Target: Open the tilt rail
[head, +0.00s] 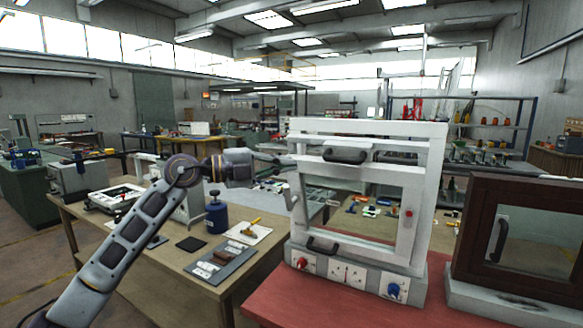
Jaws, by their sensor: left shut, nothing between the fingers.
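A white frame unit (437,190) stands upright on the red table. Inside it is a pale inner frame with a see-through opening; I cannot tell for sure which part is the tilt rail. A dark handle (345,155) sits on the upper rail, and another dark handle (322,246) is low on the left. A small red part (408,213) is on the inner right side. My left gripper (290,161) is shut and empty at the unit's upper left edge. I cannot tell whether it touches the unit. My right gripper is out of view.
The unit's base carries a red knob (302,263) and a blue knob (393,290). A brown framed box (520,235) stands close on the right. A wooden bench (150,265) with a blue canister (216,215) and tools lies left. The red table's (300,303) front edge is bare.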

